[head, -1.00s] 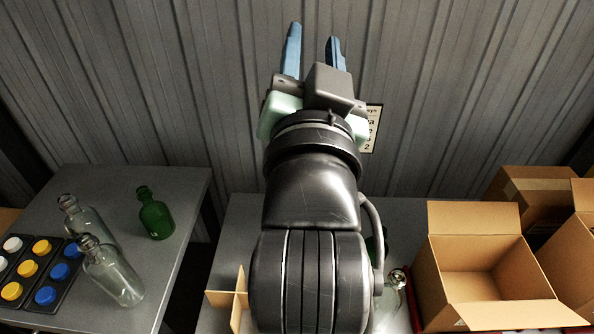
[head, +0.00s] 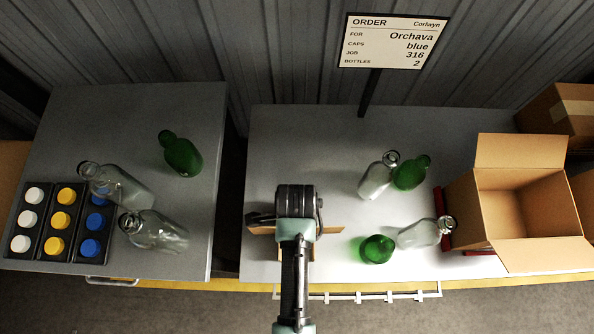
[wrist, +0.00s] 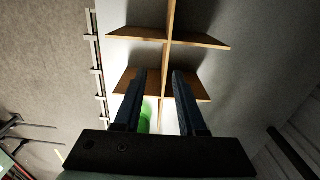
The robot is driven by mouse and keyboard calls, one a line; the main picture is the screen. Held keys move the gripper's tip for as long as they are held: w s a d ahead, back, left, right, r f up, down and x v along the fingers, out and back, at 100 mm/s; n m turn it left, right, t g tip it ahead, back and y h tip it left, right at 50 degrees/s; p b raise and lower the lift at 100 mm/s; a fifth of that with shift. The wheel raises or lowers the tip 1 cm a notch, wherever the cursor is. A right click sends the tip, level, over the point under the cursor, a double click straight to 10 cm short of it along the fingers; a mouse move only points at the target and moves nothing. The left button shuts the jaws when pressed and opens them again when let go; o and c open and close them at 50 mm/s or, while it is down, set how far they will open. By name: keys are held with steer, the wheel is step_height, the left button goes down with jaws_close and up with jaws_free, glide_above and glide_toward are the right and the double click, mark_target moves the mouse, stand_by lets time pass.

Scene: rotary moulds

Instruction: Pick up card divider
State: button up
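The card divider is a cross-slotted piece of thin brown card on the middle table. In the head view only parts of it (head: 328,229) show beside and below my wrist. In the wrist view its long panel (wrist: 168,55) runs up the picture, with two cross panels. My gripper (wrist: 160,76) is over the divider, its two dark blue fingers apart. The long panel lies between the fingers in the picture. I cannot tell whether either finger touches it. In the head view my own wrist hides most of the gripper.
Clear bottles (head: 375,180) and green bottles (head: 376,249) stand right of my arm. An open cardboard box (head: 520,205) is further right. An order sign (head: 392,42) stands behind. The left table holds bottles (head: 180,155) and a cap tray (head: 40,250) with white, yellow and blue caps.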

steer(key=shift+w+f, duration=0.2)
steer(key=shift+f, duration=1.5)
steer(key=shift+w+f, duration=0.2)
steer(key=shift+f, duration=1.5)
jaws_close()
